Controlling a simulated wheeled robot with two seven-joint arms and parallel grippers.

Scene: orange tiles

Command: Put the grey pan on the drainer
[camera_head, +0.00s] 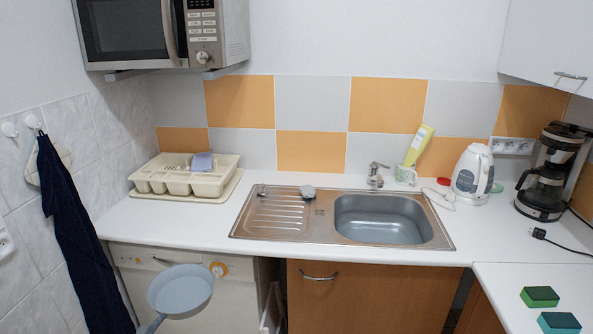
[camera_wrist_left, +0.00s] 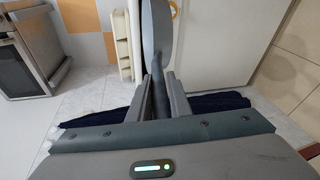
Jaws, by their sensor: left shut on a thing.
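The grey pan (camera_head: 180,290) is in the air in front of the white counter at lower left in the head view, below counter height in the picture, its handle pointing down-left out of frame. In the left wrist view the pan (camera_wrist_left: 156,35) shows edge-on. My left gripper (camera_wrist_left: 160,92) is shut on its handle. The sink's ribbed steel drainer (camera_head: 277,212) lies left of the basin, with a small grey item on its back edge. A beige dish rack (camera_head: 150,185) with a few things in it stands at the counter's back left. My right gripper is not in view.
The sink basin (camera_head: 380,220) is empty, with a tap (camera_head: 376,175) behind it. A kettle (camera_head: 471,174) and coffee maker (camera_head: 548,172) stand at right. A microwave (camera_head: 165,32) hangs above left. A dark towel (camera_head: 75,235) hangs on the left wall. Counter between rack and sink is clear.

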